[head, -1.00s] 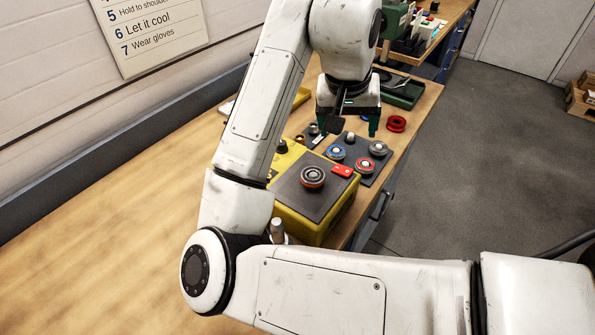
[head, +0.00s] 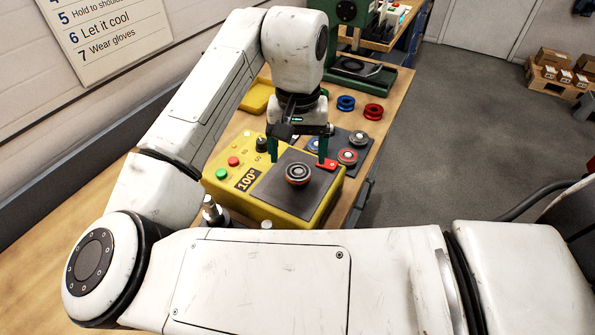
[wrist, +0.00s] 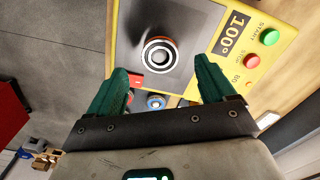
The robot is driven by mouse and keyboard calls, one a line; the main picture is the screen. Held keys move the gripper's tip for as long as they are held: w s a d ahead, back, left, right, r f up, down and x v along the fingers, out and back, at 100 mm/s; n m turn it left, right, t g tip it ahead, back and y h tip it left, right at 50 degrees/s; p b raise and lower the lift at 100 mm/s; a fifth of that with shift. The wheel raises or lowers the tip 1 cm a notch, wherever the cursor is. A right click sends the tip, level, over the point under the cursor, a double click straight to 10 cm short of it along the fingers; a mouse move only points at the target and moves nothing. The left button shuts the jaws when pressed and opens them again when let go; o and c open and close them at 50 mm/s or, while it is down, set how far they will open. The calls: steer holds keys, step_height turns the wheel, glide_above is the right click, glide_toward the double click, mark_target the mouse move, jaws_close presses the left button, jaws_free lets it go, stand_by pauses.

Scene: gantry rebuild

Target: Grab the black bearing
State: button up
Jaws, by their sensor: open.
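The black bearing (head: 298,173) lies flat on the dark plate (head: 270,190) of a yellow heater box (head: 232,195). It has a dark ring, a pale centre and a reddish edge. In the wrist view the bearing (wrist: 160,56) is ahead of the fingertips, roughly midway between them. My gripper (head: 298,154) points down with its two green fingers apart and empty. It is above the plate's far side, just beyond the bearing in the head view. The gripper (wrist: 160,75) also shows in the wrist view, not touching the bearing.
A red tag (head: 327,165) lies at the plate's far right corner. A dark mat (head: 357,140) beyond holds blue and red bearings (head: 347,156). Loose blue (head: 345,103) and red rings (head: 373,111) lie behind. Buttons (head: 221,173) and a knob are on the box's left side.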

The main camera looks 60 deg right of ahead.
mark_target(298, 170)
steer(key=shift+d+f, duration=0.1)
steer(key=shift+f, duration=2.15)
steer(key=c, duration=1.3)
steer(key=shift+r, duration=0.15)
